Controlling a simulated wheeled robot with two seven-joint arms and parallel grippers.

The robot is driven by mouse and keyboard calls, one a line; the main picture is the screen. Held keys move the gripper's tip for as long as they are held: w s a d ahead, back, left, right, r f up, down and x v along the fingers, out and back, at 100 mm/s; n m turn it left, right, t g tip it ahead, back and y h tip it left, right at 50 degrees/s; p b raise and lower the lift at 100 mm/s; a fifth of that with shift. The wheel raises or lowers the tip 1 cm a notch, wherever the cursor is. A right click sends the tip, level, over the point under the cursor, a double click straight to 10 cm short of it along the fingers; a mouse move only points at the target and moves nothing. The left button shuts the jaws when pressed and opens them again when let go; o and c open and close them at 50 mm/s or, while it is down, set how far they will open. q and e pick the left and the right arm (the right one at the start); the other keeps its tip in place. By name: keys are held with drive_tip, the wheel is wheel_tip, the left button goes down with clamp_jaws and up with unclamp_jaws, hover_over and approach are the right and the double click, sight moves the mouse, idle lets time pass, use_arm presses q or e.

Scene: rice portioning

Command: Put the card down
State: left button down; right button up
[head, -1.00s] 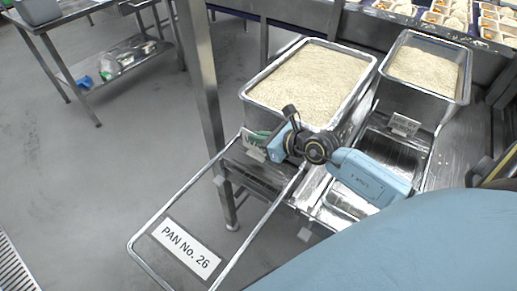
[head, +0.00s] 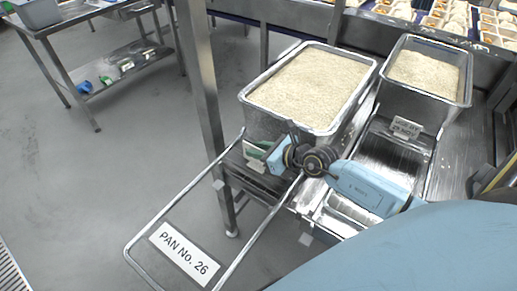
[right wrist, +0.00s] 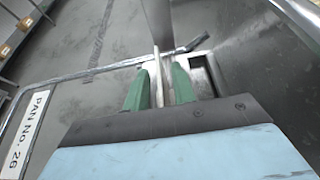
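The card (right wrist: 157,75) shows nearly edge-on as a thin pale strip between the green fingers of my right gripper (right wrist: 160,82) in the right wrist view. A gap shows between the card and the right-hand finger, so the fingers look slightly open around it. In the head view the card (head: 253,155) is a small pale piece standing close to the fingers of my right gripper (head: 259,147), in front of the large rice pan (head: 262,119). What its lower edge rests on is hidden. My left gripper is not in view.
A tubular frame with a "PAN No. 26" plate (head: 184,254) juts out at lower left. A second rice pan (head: 425,109) stands at right, with a small labelled card (head: 407,128) at its front. A steel post (head: 205,100) rises left of the pans. Open floor lies left.

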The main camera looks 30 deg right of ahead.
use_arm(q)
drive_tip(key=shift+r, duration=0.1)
use_arm(e)
drive_tip(key=shift+r, duration=0.1)
